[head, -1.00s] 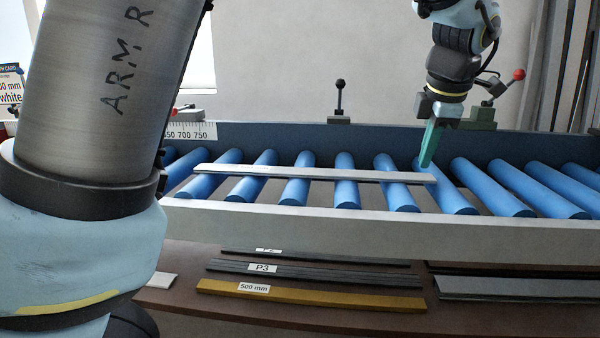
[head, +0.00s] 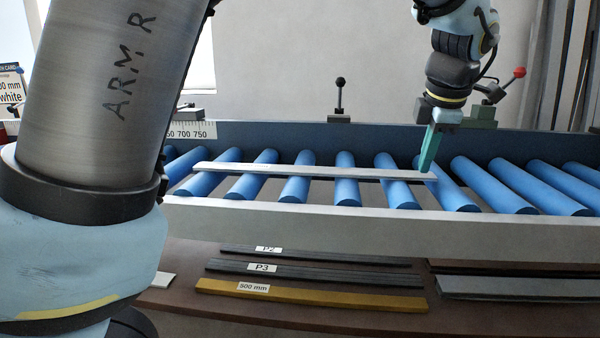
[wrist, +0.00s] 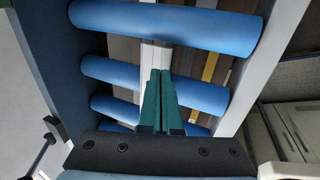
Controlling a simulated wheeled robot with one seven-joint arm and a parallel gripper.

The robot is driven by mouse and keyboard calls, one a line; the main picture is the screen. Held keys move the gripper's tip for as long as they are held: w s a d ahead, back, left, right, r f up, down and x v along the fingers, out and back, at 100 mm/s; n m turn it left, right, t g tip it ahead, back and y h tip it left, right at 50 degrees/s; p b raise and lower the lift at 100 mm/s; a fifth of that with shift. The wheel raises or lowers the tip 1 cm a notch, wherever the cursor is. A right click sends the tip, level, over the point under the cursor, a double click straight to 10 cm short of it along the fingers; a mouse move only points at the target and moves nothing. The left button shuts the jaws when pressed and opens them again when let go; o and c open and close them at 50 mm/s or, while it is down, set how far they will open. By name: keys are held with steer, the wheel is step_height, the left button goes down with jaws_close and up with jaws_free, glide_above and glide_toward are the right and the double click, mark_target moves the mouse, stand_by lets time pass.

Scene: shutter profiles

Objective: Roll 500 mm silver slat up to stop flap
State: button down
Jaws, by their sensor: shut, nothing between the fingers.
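The silver slat (head: 300,171) lies lengthwise across several blue rollers of the conveyor. It also shows in the wrist view (wrist: 155,54). My gripper (head: 426,168) is shut and empty, pointing down at the slat's right end. In the wrist view its green fingertips (wrist: 160,72) are together at the near end of the slat; whether they touch it I cannot tell. The slat's left end lies close to my arm in the head view. I cannot pick out the stop flap for certain; my large arm link covers the conveyor's left part.
A scale strip (head: 190,130) is on the back wall at left. A black-handled lever (head: 340,100) and a red-knobbed lever (head: 508,84) stand along the back. A grey front rail (head: 400,215) borders the rollers. Below lie dark profiles (head: 310,269), a yellow profile (head: 320,297) and a grey one (head: 515,288).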

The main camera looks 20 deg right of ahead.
mark_target(446, 180)
steer(key=shift+f+b, duration=0.4)
steer(key=shift+f, duration=0.15)
steer(key=shift+r, duration=0.1)
steer(key=shift+r+p, duration=0.5)
steer(key=shift+r, duration=0.05)
steer(key=shift+s+d+p, duration=0.3)
steer(key=shift+s+d, duration=0.05)
steer(key=shift+d, duration=0.45)
steer(key=shift+s+d+p, duration=0.35)
steer(key=shift+s+d, duration=0.05)
steer(key=shift+d, duration=0.35)
steer(key=shift+s+d+p, duration=0.3)
steer(key=shift+s+d, duration=0.05)
steer(key=shift+d, duration=0.45)
steer(key=shift+f+b, duration=0.7)
steer(key=shift+f, duration=0.2)
steer(key=shift+w+a+b, duration=0.25)
steer(key=shift+a, duration=0.25)
steer(key=shift+w+a+b, duration=0.2)
steer(key=shift+a+b, duration=0.05)
steer(key=shift+a, duration=0.2)
